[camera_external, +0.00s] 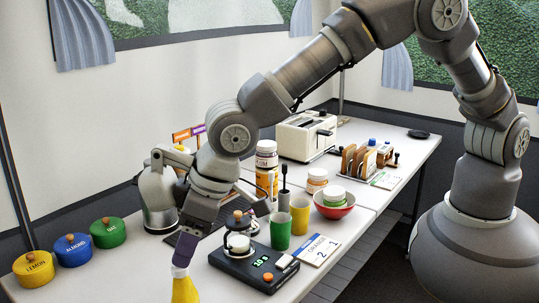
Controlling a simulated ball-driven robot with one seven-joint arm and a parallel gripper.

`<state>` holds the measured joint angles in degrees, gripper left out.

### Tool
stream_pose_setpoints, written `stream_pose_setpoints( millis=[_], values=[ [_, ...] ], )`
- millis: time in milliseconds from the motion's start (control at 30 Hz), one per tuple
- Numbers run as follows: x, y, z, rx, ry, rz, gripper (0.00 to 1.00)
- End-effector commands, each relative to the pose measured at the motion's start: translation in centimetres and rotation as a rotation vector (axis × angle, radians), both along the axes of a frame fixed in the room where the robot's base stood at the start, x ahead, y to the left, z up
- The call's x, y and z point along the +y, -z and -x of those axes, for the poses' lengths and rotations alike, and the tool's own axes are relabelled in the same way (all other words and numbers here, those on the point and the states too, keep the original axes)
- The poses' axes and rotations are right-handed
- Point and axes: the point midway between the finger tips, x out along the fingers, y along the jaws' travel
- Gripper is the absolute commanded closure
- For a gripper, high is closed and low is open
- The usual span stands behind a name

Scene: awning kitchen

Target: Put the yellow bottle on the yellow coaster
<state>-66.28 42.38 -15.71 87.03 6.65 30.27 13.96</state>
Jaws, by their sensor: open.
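A yellow bottle (185,289) stands at the near edge of the view, its lower part cut off by the frame. My gripper (186,247) points down at the top of the bottle, with a purple part right above the bottle's neck. The jaws are open; I cannot tell whether they are around the neck or just above it. I cannot make out a yellow coaster in this view.
Lemon (34,268), blue (72,249) and green (108,232) lidded tins stand at the left. A black scale (254,265), green cup (280,231) and yellow cup (300,214) are right of my gripper. A silver kettle (158,200) stands behind it. A toaster (306,136) is farther back.

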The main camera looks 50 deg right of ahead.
Motion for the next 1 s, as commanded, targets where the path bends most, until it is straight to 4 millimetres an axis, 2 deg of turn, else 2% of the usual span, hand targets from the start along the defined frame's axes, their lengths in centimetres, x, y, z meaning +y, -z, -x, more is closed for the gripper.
stream_pose_setpoints(
  millis=[33,100,233,400,633,733,767,867,967,1000],
  values=[
    [-0.3,-1.6,0.4,0.001,0.0,-0.002,0.43],
    [-0.6,-3.0,0.9,0.0,0.0,-0.001,0.43],
    [-1.2,-5.2,1.7,0.0,-0.001,-0.002,0.43],
    [-1.6,-6.4,2.1,0.001,0.001,0.0,0.43],
    [-1.7,-6.5,2.1,0.001,0.001,0.0,0.43],
    [-2.4,-7.9,0.9,-0.008,0.019,-0.02,0.43],
    [-2.9,-8.9,0.0,-0.016,0.031,-0.035,0.43],
    [-6.2,-14.3,-4.4,-0.059,0.096,-0.112,0.43],
    [-12.5,-22.4,-9.6,-0.146,0.187,-0.211,0.43],
    [-15.5,-25.9,-11.3,-0.191,0.225,-0.247,0.43]
  ],
)
